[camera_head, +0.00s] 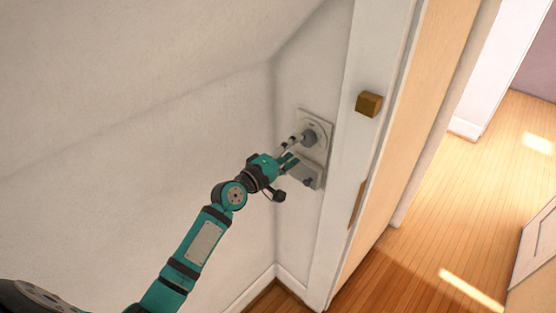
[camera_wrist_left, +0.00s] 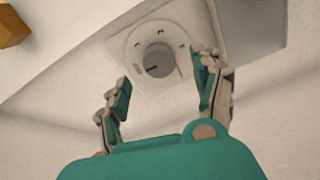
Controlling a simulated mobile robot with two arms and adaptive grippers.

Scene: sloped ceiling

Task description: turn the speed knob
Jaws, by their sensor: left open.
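The speed knob (camera_wrist_left: 158,62) is a round grey dial with a dark pointer mark, on a pale wall plate (camera_wrist_left: 128,44) with small markings around it. In the head view the knob (camera_head: 310,138) sits on the upper part of the wall plate (camera_head: 326,128), partly behind my fingers. My left gripper (camera_head: 290,151) is open in front of the plate. In the left wrist view its fingers (camera_wrist_left: 163,75) are spread to either side of the knob, with visible gaps; whether they reach its depth I cannot tell. My right gripper is not in view.
A grey box (camera_head: 306,173) juts from the wall just below the knob. A white door frame and a wooden block-like handle (camera_head: 369,103) stand to the right. A sloped ceiling (camera_head: 150,60) hangs at upper left. Open wooden floor (camera_head: 470,190) lies beyond the doorway.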

